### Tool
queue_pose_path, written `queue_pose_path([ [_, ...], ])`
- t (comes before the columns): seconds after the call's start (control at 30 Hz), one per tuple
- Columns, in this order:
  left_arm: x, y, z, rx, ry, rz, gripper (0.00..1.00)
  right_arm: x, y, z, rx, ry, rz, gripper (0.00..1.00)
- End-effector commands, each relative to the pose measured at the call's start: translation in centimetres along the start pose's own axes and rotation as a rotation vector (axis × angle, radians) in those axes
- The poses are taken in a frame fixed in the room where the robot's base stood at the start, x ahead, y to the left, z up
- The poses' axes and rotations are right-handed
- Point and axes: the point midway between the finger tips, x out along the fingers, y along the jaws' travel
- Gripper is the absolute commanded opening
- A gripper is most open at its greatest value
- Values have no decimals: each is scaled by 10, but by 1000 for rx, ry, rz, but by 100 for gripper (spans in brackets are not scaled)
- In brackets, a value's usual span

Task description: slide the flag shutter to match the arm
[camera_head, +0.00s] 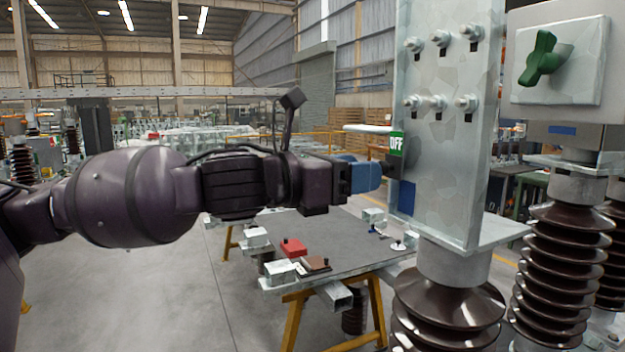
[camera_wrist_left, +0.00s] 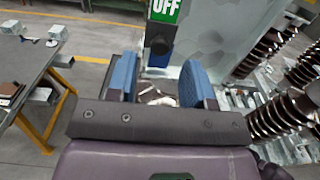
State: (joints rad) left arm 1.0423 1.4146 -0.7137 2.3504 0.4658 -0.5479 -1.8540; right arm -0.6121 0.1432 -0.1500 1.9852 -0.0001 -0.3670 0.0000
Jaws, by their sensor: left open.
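The flag shutter shows as a green plate reading OFF (camera_head: 396,144) on the left edge of an upright galvanized metal plate (camera_head: 440,150). In the left wrist view, the OFF plate (camera_wrist_left: 165,9) is at the top, with a dark knob (camera_wrist_left: 158,45) just below it. A blue patch (camera_head: 406,197) lies under the sign. My left gripper (camera_head: 380,174) has blue fingers close to the plate, just below the sign. In the left wrist view, my left gripper (camera_wrist_left: 162,78) is open, its fingers apart and the gap empty, with the knob beyond it. A pale bar (camera_head: 368,128) sticks out left of the sign.
A green handle (camera_head: 541,58) is mounted on a grey box (camera_head: 562,60) at upper right. Brown ribbed insulators (camera_head: 450,300) stand below the plate. A grey worktable (camera_head: 330,240) with a red block (camera_head: 293,248) and small parts lies below my left arm.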

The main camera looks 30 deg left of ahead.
Motion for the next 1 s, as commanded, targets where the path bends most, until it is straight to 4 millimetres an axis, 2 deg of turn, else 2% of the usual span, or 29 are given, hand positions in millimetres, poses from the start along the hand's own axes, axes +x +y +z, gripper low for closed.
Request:
queue_pose_path([
  [0.2, -28, 1, -2, 2, 3, 4, 47, 4, -1, 1, -1, 6, -1, 39],
  [0.5, -60, 2, -2, 1, 2, 5, 47, 12, -2, -2, -3, 24, -4, 39],
  [0.73, -74, 0, -2, -1, 2, 1, 47, 15, -3, 4, -3, 20, -4, 39],
  [1.0, -78, 0, -1, -1, 3, -1, 47, 12, -2, 14, -1, 1, -2, 39],
])
